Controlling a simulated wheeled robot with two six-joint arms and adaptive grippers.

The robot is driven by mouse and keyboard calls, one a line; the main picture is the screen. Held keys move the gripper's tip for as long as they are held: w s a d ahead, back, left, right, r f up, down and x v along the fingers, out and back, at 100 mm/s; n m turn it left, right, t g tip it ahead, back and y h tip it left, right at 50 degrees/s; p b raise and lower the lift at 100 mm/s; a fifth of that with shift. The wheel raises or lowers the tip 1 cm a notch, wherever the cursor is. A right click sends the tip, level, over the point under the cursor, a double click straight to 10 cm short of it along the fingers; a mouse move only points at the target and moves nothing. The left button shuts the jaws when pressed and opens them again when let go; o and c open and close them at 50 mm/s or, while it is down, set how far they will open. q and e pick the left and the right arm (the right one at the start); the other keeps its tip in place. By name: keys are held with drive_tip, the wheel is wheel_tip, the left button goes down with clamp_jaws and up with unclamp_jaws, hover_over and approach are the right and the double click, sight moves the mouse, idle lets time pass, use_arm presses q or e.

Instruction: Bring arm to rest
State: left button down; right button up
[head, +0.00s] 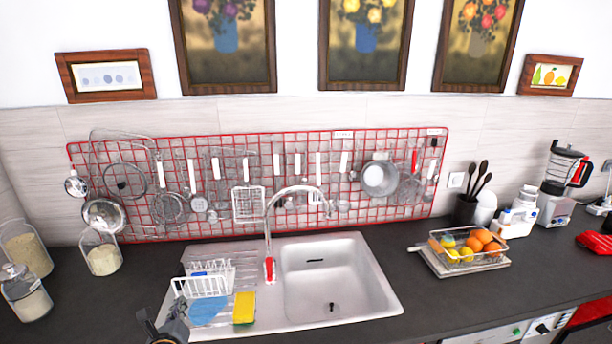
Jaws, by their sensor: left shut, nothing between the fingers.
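My left gripper (172,324) shows at the bottom edge of the head view, left of the middle. It is shut and empty. It is close in front of the white dish rack (204,286) on the sink's left side; I cannot tell whether it touches the rack or the counter. The red utensil grid (262,146) stands against the back wall, with several white-handled utensils, strainers and pans hanging on it. My right gripper is not in view.
Glass jars (28,302) stand left; a fruit basket (468,255) and blender (562,172) stand right.

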use_arm(q)
drive_tip(key=s+d+f+n+g+h, duration=0.1)
drive_tip(key=s+d+f+n+g, duration=0.25)
drive_tip(key=s+n, duration=0.5)
drive_tip(key=s+d+f+n+g+h, duration=0.2)
drive_tip(key=s+d+n+g, duration=0.25)
drive_tip(key=s+n, duration=0.4)
drive_tip(key=s+d+f+n+g+h, duration=0.1)
drive_tip(key=s+d+f+n+g, duration=0.2)
drive_tip(key=s+d+n, duration=0.5)
drive_tip(key=a+f+n+g+b, duration=0.1)
drive_tip(key=a+f+b, duration=0.15)
drive_tip(key=f, duration=1.15)
drive_tip(key=a+f+n+b, duration=0.1)
drive_tip(key=a+f, duration=0.2)
drive_tip(key=f, duration=1.1)
drive_tip(key=s+a+f+g+b, duration=0.1)
drive_tip(key=s+f+b, duration=0.1)
drive_tip(key=s+f, duration=1.7)
drive_tip(key=shift+f+g, duration=0.3)
drive_tip(key=shift+f, duration=0.1)
drive_tip(key=shift+s, duration=0.1)
